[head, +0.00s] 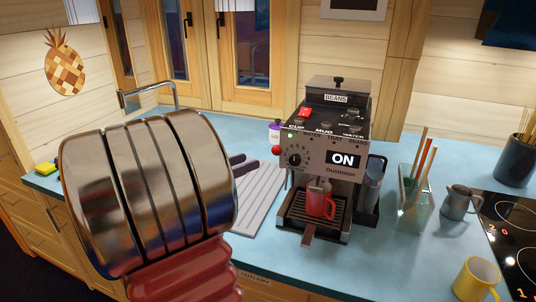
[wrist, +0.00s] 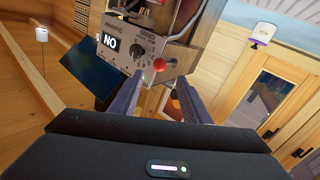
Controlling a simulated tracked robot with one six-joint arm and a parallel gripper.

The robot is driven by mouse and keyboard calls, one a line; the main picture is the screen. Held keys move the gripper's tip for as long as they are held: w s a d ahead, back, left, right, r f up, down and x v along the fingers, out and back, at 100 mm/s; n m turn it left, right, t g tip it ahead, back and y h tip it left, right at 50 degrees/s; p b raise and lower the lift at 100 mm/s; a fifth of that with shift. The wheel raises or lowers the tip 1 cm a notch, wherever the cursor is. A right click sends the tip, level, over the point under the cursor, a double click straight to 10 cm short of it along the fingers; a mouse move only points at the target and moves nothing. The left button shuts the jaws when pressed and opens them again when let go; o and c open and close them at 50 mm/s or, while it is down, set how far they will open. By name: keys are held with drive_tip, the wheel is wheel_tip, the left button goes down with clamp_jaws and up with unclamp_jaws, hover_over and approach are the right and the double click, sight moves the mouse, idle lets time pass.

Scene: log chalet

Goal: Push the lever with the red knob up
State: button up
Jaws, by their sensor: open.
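The red knob (head: 276,150) sits on the left side of the black and steel coffee machine (head: 326,135). Its lever is hardly visible in the head view. In the wrist view the red knob (wrist: 159,65) appears between and just beyond my fingertips, with a thin stem below it. My gripper (head: 246,161) is open and empty, left of the knob in the head view and seemingly apart from it. The gripper's two dark fingers (wrist: 163,84) point at the machine's side in the tilted wrist view. The machine's display (head: 343,158) reads ON.
A red mug (head: 318,203) stands on the machine's drip tray. A glass jar with sticks (head: 414,197), a grey jug (head: 459,202) and a yellow mug (head: 476,279) stand to the right. A ribbed white drainboard (head: 255,203) lies left of the machine.

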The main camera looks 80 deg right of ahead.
drive_tip(key=x, duration=0.8)
drive_tip(key=shift+s+d, duration=0.2)
drive_tip(key=shift+d, duration=0.05)
clamp_jaws()
idle(0.4)
drive_tip(key=shift+r, duration=0.1)
